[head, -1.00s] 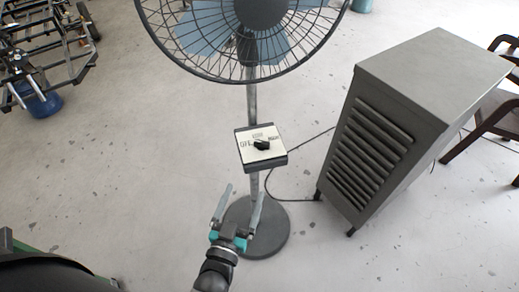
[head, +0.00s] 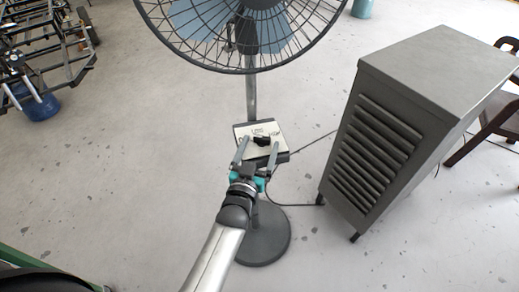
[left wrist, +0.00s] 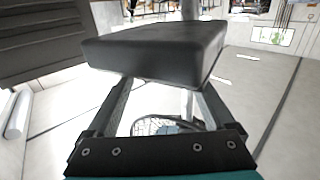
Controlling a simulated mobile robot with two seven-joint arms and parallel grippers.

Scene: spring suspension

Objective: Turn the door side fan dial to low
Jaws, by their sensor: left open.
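The fan's control box (head: 246,129) has a pale face and dark sides and sits on the fan's pole (head: 251,98). Its black dial (head: 262,140) is at the middle of the face. The labels are too small to read surely, and a finger covers part of the left one. My left gripper (head: 257,149) is open in front of the box's lower part, one finger on either side just below the dial; contact cannot be told. In the left wrist view, a dark block (left wrist: 155,50) fills the space at the fingertips; whether it is the box or dial is unclear.
The fan's caged head (head: 245,30) is above the box and its round base (head: 265,238) below. A grey louvred cabinet (head: 430,75) stands close on the right. A cable lies on the floor between them. A blue bucket (head: 40,105) is at far left.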

